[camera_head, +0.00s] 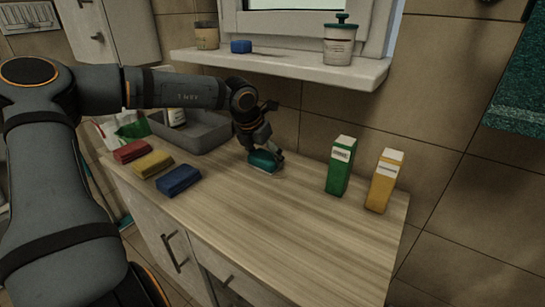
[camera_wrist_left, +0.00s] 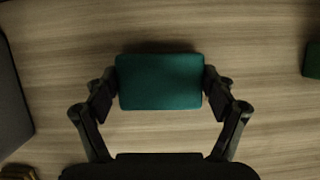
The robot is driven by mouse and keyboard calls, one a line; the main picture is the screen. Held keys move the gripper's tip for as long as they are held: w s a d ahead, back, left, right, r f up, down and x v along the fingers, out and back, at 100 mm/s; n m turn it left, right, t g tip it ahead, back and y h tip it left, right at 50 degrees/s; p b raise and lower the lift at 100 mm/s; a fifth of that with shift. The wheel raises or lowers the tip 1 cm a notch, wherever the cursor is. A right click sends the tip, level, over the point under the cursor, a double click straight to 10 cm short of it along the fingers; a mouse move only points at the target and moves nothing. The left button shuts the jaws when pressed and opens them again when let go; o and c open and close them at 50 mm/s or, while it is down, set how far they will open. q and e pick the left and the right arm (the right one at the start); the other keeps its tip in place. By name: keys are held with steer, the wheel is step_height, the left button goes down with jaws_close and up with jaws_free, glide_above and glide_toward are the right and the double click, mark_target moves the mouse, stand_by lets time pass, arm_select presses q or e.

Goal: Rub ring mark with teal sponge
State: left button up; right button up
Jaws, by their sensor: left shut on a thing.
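The teal sponge (camera_head: 263,160) is at the back of the wooden counter, between the grey basin and the green carton. My left gripper (camera_head: 268,153) is shut on it from above. In the left wrist view the teal sponge (camera_wrist_left: 160,82) sits between the two fingers of the left gripper (camera_wrist_left: 160,86), with a finger against each short side. The sponge is on or just above the counter; I cannot tell which. A small pale patch shows at the sponge's right edge in the head view; I cannot tell whether it is the ring mark. My right gripper is not in view.
Red (camera_head: 132,151), yellow (camera_head: 152,164) and blue (camera_head: 178,180) sponges lie at the counter's left. The grey basin (camera_head: 207,137) stands behind them. A green carton (camera_head: 341,168) and a yellow carton (camera_head: 383,182) stand right. A sill (camera_head: 280,68) overhangs the back. The counter's front middle is clear.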

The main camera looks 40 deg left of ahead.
mark_target(288, 170)
arm_select(q)
steer(key=shift+a, duration=0.25)
steer(key=shift+o, duration=0.2)
steer(key=shift+a+f, duration=0.1)
steer(key=shift+f, duration=0.05)
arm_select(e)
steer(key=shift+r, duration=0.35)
arm_select(q)
steer(key=shift+w+d, duration=0.2)
steer(key=shift+d, duration=1.15)
steer(key=shift+w+d, duration=0.2)
steer(key=shift+d, duration=1.15)
steer(key=shift+w+d, duration=0.2)
steer(key=shift+d, duration=1.15)
steer(key=shift+c, duration=0.2)
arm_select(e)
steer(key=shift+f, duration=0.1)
arm_select(q)
steer(key=shift+o, duration=0.2)
steer(key=shift+b, duration=0.55)
steer(key=shift+a, duration=0.4)
steer(key=shift+c, duration=0.2)
steer(key=shift+s+a+b, duration=0.2)
steer(key=shift+a+b, duration=0.65)
steer(key=shift+a, duration=0.85)
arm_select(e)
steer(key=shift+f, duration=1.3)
